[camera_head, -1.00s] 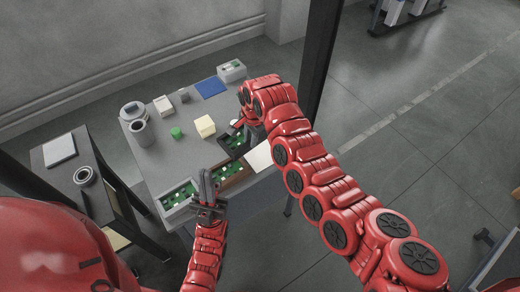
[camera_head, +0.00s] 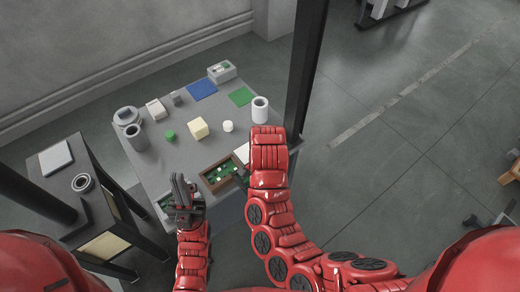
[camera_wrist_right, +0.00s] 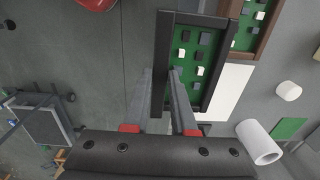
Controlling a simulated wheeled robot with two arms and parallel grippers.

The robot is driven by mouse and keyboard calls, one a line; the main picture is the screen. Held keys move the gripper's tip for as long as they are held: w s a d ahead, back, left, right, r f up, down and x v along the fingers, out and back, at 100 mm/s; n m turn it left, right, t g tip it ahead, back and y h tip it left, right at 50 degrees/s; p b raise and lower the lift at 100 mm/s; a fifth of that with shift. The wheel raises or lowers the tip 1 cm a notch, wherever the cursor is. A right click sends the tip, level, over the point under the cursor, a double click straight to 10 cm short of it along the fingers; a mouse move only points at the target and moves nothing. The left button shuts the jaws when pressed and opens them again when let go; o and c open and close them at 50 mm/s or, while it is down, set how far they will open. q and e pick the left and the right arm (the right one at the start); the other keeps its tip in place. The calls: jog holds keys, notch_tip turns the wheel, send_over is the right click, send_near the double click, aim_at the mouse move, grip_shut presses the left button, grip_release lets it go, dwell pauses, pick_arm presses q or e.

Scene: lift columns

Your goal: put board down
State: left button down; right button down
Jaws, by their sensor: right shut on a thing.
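A green board in a black frame (camera_wrist_right: 197,70), with small dark and white parts on it, is in my right gripper (camera_wrist_right: 162,88). The fingers straddle the frame's left long side in the right wrist view. In the head view my right arm hides most of this gripper and the board. My left gripper (camera_head: 182,188) is over the table's near edge, beside a brown tray (camera_head: 234,182) with a green board inside. Whether its fingers are apart or shut is unclear. A grey tray with green shows partly behind it.
The grey table (camera_head: 185,100) holds a yellow block (camera_head: 198,129), green cylinder (camera_head: 170,136), white cup (camera_head: 260,109), blue mat (camera_head: 202,89) and green mat (camera_head: 241,96). A white sheet (camera_wrist_right: 226,92) lies near the brown tray. A dark post (camera_head: 306,70) stands at the table's right.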

jog(key=w+b, duration=0.2)
jog(key=w, duration=0.1)
jog(key=w+f+b, duration=0.1)
jog(key=w+b, duration=0.2)
jog(key=w, duration=0.1)
jog(key=w+b, duration=0.2)
jog(key=w, duration=0.2)
jog(key=shift+w+d+f+b, duration=0.2)
jog(key=shift+d+f+b, duration=0.15)
jog(key=shift+f, duration=0.05)
jog(key=shift+w+r+p, duration=0.15)
jog(key=shift+w+p, duration=0.35)
jog(key=shift+w, duration=0.05)
jog(key=shift+w+r+p, duration=0.15)
jog(key=shift+w+p, duration=0.35)
jog(key=shift+f+p, duration=0.45)
jog(key=shift+p, duration=0.1)
notch_tip(320, 180, down, 2)
jog(key=shift+f+p, duration=0.25)
jog(key=shift+p, duration=0.25)
jog(key=shift+f, duration=0.1)
jog(key=shift+f, duration=0.15)
jog(key=c, duration=0.7)
grip_release()
jog(key=shift+c, duration=0.2)
